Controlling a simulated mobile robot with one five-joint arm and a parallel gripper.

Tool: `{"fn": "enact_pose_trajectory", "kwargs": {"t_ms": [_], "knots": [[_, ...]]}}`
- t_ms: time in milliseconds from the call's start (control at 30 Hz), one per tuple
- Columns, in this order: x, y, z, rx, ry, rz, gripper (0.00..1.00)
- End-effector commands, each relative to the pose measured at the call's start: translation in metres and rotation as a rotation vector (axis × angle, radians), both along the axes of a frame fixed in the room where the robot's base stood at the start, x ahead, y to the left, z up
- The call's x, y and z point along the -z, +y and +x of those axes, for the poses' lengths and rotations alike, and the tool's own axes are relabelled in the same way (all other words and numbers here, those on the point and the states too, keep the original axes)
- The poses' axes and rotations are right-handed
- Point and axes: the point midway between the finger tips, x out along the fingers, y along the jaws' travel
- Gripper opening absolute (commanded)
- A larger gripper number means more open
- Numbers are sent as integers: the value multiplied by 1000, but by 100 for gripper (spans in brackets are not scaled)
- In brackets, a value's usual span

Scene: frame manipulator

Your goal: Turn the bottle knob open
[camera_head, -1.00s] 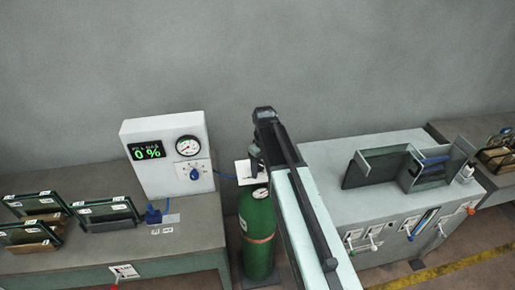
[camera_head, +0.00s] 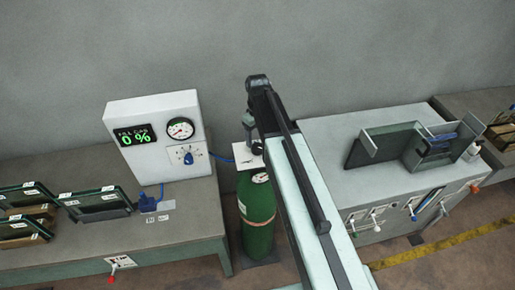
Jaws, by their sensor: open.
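The green gas bottle (camera_head: 257,218) stands upright on the floor between the left bench and the right cabinet. A white plate (camera_head: 243,151) and a small round gauge (camera_head: 260,178) show at its top. The bottle's own knob is not clearly visible, as my arm hides part of the top. My gripper (camera_head: 254,137) points down from the arm's far end, just above and at the bottle top. It looks open, though its fingers are small and dark. I cannot tell whether it touches anything.
A white gas panel (camera_head: 156,111) with a 0 % display, a gauge and a blue knob (camera_head: 188,157) stands on the left bench (camera_head: 180,235). Framed trays (camera_head: 95,203) lie at left. The grey cabinet (camera_head: 340,145) with levers is right of my arm.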

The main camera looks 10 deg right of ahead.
Motion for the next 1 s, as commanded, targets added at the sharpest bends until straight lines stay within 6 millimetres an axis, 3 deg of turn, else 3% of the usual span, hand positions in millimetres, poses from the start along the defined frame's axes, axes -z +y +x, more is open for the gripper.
{"fn": "enact_pose_trajectory", "kwargs": {"t_ms": [33, 200, 533, 567, 767, 1000], "knots": [[19, 0, 0, 0, 0, 0, 69], [45, 0, 0, 0, 0, 0, 69], [47, 0, 0, 1, 0, 0, 69], [47, 0, 0, 1, 0, 0, 64], [47, -1, 0, 1, 0, 0, 8], [47, -1, 0, 19, 0, 0, 7]]}}
